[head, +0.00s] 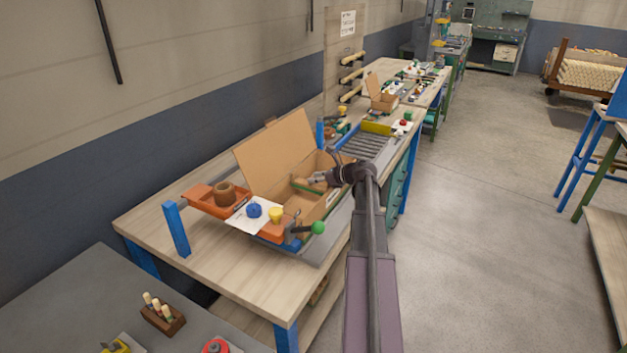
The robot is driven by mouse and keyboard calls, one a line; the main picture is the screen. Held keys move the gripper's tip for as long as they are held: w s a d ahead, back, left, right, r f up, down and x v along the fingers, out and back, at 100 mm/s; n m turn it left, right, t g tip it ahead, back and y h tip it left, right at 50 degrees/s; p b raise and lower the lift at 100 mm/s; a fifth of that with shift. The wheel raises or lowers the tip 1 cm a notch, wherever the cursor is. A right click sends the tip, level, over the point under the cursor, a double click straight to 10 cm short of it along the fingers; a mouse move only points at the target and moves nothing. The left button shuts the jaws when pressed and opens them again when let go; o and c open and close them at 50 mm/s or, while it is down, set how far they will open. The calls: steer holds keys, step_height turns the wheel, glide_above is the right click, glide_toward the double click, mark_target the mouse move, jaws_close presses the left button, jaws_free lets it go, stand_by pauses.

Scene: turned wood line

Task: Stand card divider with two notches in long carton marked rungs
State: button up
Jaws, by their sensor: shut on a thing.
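The long carton (311,208) stands on the near workbench with its tall brown flap (285,150) raised at the back left. A small pale label shows on its right side; its writing is too small to read. My gripper (318,180) is over the far right part of the carton, reaching in from the right. It is shut on a thin brown piece (308,187), which looks like the card divider. Its two notches cannot be made out, and I cannot tell whether its lower edge touches the carton floor. The carton's inside is partly hidden by its walls and my gripper.
An orange tray (202,203) with a brown roll, a white sheet (240,216) with a blue item, a yellow cup (275,214) and a green-knobbed clamp (317,228) crowd the carton's near side. A grey roller section (364,146) lies beyond. The bench's front left is clear.

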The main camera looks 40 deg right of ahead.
steer(key=o, duration=0.9)
steer(key=shift+o, duration=0.2)
steer(key=shift+r, duration=0.1)
steer(key=shift+r+p, duration=0.6)
steer(key=shift+p, duration=0.1)
steer(key=p+v, duration=0.4)
steer(key=v, duration=0.8)
